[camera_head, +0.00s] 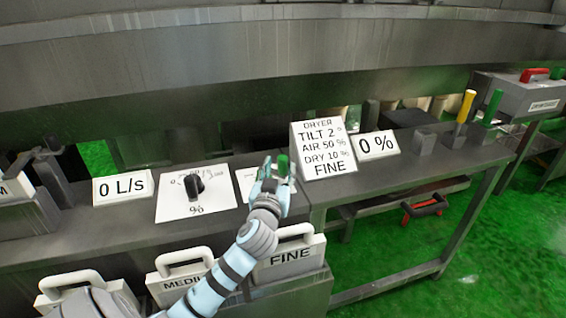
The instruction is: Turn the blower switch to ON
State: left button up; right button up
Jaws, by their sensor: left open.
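A small white panel (243,181) lies on the metal bench, mostly hidden behind my left gripper. A green piece (283,164), which looks like the switch's handle, shows at the fingertips of my left gripper (276,168). My left gripper is open, with its fingers close around or beside the green piece; I cannot tell whether they touch it. The switch's position and any ON label are hidden. My right gripper is not in view.
A black knob (194,186) stands on a white % panel left of my gripper. A DRYER sign (322,150) and a 0 % display (377,145) stand to the right. Handled boxes, including FINE (290,257), sit in front below. Yellow (466,106) and green (492,107) levers stand farther right.

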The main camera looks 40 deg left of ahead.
aim_at(282, 163)
pick_arm(q)
jog(key=x, duration=0.4)
jog(key=shift+w+a, duration=0.2)
jog(key=shift+w, duration=0.15)
jog(key=shift+c, duration=0.6)
grip_shut()
